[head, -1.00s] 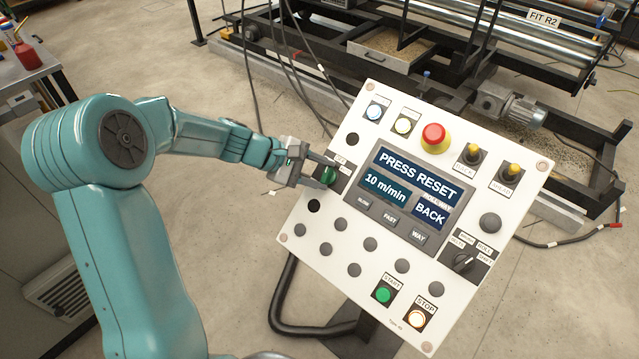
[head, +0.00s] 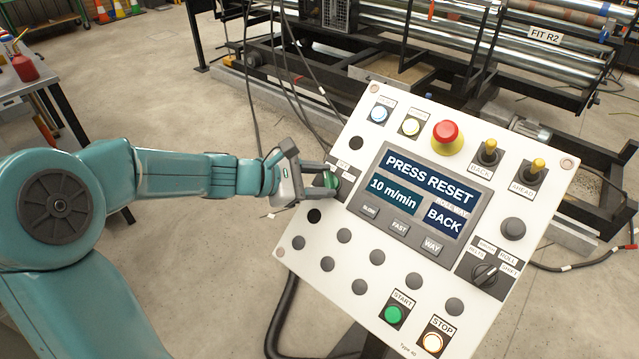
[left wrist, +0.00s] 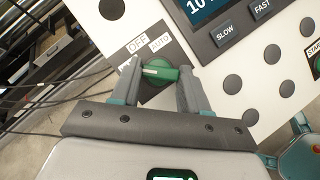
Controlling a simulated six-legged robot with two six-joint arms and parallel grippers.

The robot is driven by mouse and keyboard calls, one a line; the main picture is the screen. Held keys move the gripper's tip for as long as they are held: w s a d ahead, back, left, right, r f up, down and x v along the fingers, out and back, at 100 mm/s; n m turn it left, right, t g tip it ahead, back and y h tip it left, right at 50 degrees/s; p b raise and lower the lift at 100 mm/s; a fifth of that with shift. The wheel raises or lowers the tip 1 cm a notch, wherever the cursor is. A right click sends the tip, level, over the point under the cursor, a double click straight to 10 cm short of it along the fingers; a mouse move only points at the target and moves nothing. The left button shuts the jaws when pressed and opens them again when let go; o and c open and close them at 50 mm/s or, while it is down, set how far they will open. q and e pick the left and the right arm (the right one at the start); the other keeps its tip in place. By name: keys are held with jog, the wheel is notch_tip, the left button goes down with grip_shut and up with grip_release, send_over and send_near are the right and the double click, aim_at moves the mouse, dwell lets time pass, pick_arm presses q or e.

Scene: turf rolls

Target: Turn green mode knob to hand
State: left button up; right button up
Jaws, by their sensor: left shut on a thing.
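The green mode knob (left wrist: 160,72) sits on a dark plate at the left edge of the white control panel (head: 295,268). Labels reading OFF and AUTO show beside it in the left wrist view; a third label is mostly hidden by a finger. The knob's pale pointer line lies roughly level in that view. My left gripper (head: 328,182) has its two fingers on either side of the knob, shut on it. In the head view the fingers partly cover the knob (head: 331,179). My right gripper is not in view.
The panel carries a red mushroom button (head: 447,137), a screen (head: 418,200) reading PRESS RESET, two yellow-tipped levers, a black selector (head: 485,273), a green START button (head: 394,314) and a lit STOP button (head: 432,342). A roller machine stands behind.

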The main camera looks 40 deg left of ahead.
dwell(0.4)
pick_arm(q)
jog(key=o, duration=1.1)
jog(key=shift+c, duration=0.2)
jog(key=shift+s, duration=0.1)
jog(key=shift+s+a+r, duration=0.25)
jog(key=p+v, duration=0.1)
jog(key=v, duration=1.4)
jog(key=shift+s+p, duration=0.3)
jog(key=shift+p, duration=0.05)
